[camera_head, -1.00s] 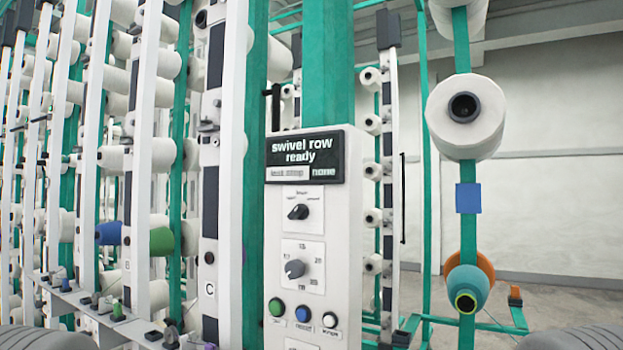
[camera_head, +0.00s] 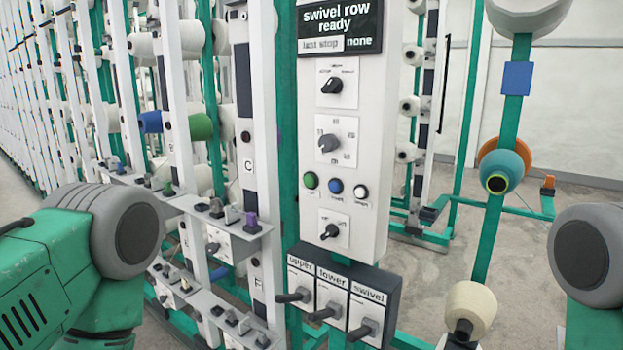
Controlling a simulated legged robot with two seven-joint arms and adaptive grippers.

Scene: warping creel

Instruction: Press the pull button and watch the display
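The control box (camera_head: 375,140) stands in the middle, a white upright panel on a green post. Its dark display (camera_head: 340,25) reads "swivel row ready", "last stop" and "none". Below the display are several dark rotary knobs. A row of round buttons holds a green button (camera_head: 310,180), a blue button (camera_head: 335,186) and a white button (camera_head: 360,191). Their small labels are too blurred to read, so I cannot tell which is the pull button. Parts of my arms show at lower left and right. Neither gripper is in view.
Under the box, a dark lever unit (camera_head: 390,292) has levers labelled upper, lower and swivel. Creel posts with white cones line the left. At right, a green post (camera_head: 497,190) carries a teal cone (camera_head: 505,165) and a cream cone (camera_head: 471,303). Bare floor lies behind.

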